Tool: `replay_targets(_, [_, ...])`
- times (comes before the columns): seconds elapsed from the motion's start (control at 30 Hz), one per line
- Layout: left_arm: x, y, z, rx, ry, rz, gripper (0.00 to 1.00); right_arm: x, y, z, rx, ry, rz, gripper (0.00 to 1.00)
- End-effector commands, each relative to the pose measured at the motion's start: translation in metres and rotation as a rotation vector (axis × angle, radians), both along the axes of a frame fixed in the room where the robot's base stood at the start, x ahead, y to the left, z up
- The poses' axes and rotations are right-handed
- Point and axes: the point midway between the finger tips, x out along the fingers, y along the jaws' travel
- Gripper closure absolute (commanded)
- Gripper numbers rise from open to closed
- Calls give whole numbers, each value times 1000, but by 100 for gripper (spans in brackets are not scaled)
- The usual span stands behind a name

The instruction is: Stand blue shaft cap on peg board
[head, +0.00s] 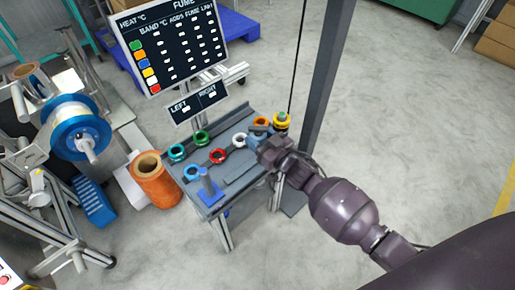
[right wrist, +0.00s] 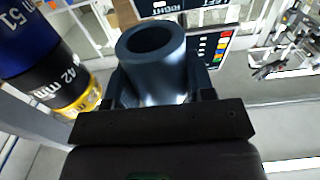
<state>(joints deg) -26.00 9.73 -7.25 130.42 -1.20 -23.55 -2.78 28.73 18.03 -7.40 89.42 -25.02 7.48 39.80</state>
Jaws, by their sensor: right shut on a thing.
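My right gripper (head: 266,146) is at the right end of the grey peg board table (head: 240,182). In the right wrist view its fingers (right wrist: 160,100) are shut on a dark blue hollow cylinder, which looks like the blue shaft cap (right wrist: 150,75). Its open round end faces away from the palm. In the head view the gripper mostly hides it. I cannot tell whether it touches the board. My left gripper is not in view.
Several coloured rings, including a red one (head: 217,156) and a green one (head: 201,138), lie on the table. A stepped post with a yellow part (head: 281,121) is close to my gripper. A dark pillar (head: 325,85) rises behind.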

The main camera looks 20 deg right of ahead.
Motion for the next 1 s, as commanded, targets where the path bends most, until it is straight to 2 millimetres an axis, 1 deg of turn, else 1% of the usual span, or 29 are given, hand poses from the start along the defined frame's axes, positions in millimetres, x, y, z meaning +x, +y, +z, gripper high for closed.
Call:
replay_targets(0.07, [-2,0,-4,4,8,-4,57,0,1,-9,1,3,0,81])
replay_targets(0.23, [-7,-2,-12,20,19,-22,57,-2,0,-41,2,12,-1,81])
replay_targets(0.33, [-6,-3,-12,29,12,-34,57,-2,1,-55,2,11,0,81])
replay_targets(0.4, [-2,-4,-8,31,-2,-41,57,-2,0,-59,1,8,-1,81])
replay_targets(0.6, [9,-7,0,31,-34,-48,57,0,0,-54,0,-1,0,81])
replay_targets(0.83, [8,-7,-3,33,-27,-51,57,0,0,-59,1,1,0,81])
replay_targets(0.87, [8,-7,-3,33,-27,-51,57,0,0,-59,0,2,0,49])
replay_targets(1.0, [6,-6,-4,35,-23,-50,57,0,0,-58,1,1,0,28])
